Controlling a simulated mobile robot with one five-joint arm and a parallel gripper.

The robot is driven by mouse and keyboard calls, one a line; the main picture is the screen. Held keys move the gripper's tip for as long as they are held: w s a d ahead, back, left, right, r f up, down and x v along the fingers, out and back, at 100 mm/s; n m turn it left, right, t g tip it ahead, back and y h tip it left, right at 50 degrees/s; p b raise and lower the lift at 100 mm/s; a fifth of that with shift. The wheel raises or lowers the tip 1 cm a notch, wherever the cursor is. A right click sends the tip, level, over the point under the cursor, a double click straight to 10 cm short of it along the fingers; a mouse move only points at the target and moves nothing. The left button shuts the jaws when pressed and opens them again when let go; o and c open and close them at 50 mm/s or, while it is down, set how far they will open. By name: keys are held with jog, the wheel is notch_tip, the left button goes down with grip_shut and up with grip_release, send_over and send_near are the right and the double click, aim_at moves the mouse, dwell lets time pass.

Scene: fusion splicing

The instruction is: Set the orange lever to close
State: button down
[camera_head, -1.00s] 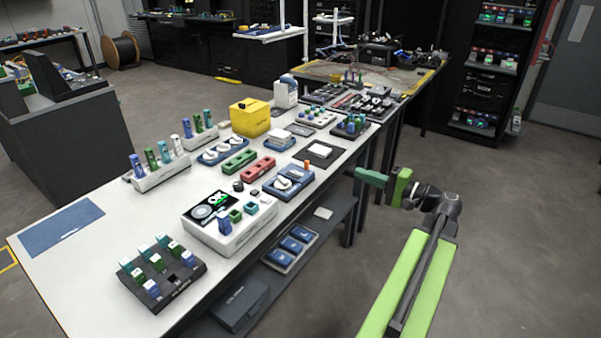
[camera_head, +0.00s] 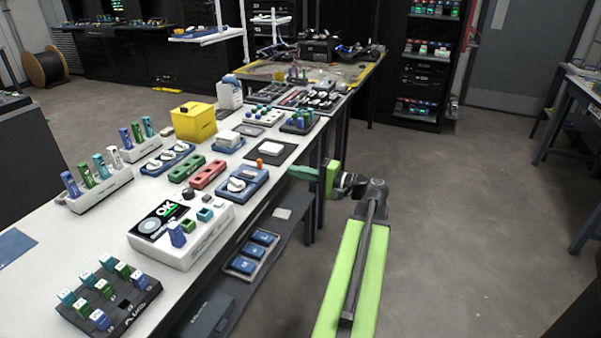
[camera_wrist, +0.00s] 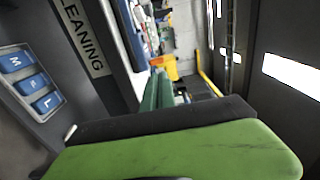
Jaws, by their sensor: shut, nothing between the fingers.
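A small upright orange piece (camera_head: 260,163), which looks like the orange lever, stands at the far right corner of a blue device (camera_head: 241,191) with white parts on top, near the table's front edge. It is too small to tell its exact setting. My gripper (camera_head: 296,173) is shut and empty, just off the table's front edge, to the right of the orange piece and apart from it. In the wrist view its green fingers (camera_wrist: 157,93) lie together, pointing away along the table side.
A white unit with an OK screen (camera_head: 190,243) stands nearer on the table. A black mat (camera_head: 271,150) lies beyond the blue device. Below the tabletop, a shelf holds a tray of blue blocks (camera_head: 253,250). The floor to the right (camera_head: 470,220) is clear.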

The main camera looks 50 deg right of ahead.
aim_at(261, 162)
jog(key=x, duration=0.9)
jog(key=shift+w, duration=0.1)
jog(key=x, duration=0.5)
jog(key=v, duration=1.4)
